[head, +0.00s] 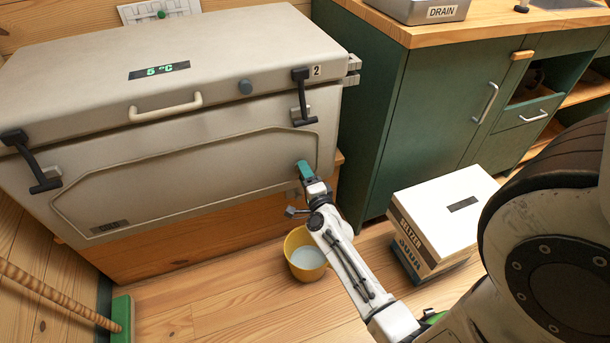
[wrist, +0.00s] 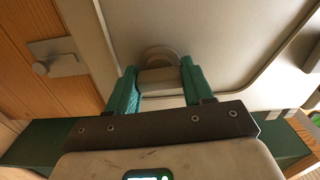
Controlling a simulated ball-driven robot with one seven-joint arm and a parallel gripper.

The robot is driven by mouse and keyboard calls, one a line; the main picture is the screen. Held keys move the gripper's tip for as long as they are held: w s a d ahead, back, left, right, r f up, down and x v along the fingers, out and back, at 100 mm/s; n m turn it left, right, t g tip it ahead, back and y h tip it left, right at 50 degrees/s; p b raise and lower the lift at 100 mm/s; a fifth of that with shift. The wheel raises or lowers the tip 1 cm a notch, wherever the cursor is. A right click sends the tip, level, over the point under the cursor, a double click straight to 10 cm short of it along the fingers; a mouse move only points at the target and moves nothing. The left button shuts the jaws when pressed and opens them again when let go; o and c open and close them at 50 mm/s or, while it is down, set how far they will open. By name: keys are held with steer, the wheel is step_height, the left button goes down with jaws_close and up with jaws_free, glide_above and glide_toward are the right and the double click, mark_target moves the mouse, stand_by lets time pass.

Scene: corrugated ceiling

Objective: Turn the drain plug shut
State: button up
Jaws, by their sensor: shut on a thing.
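The drain plug (wrist: 161,54) is a round grey fitting with a bar across it, on the lower right of the front of the pale chest cooler (head: 190,150). My gripper (wrist: 158,72) has its two teal fingers on either side of the plug's bar, shut on it. In the head view my gripper (head: 304,169) meets the cooler front near its lower right corner and hides the plug. A yellow bucket (head: 294,272) with pale liquid in it stands on the floor below.
Boxes marked SELTZER (head: 440,215) stand on the floor right of my arm. A green cabinet (head: 430,110) is behind them, with a tray marked DRAIN (head: 415,10) on its counter. A green broom (head: 122,318) is at lower left. The cooler lid is down.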

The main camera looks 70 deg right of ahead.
steer(key=shift+f+m, duration=0.1)
steer(key=shift+m, duration=0.4)
steer(key=o, duration=1)
steer(key=shift+o, duration=0.2)
steer(key=p+v, duration=0.1)
steer(key=v, duration=1)
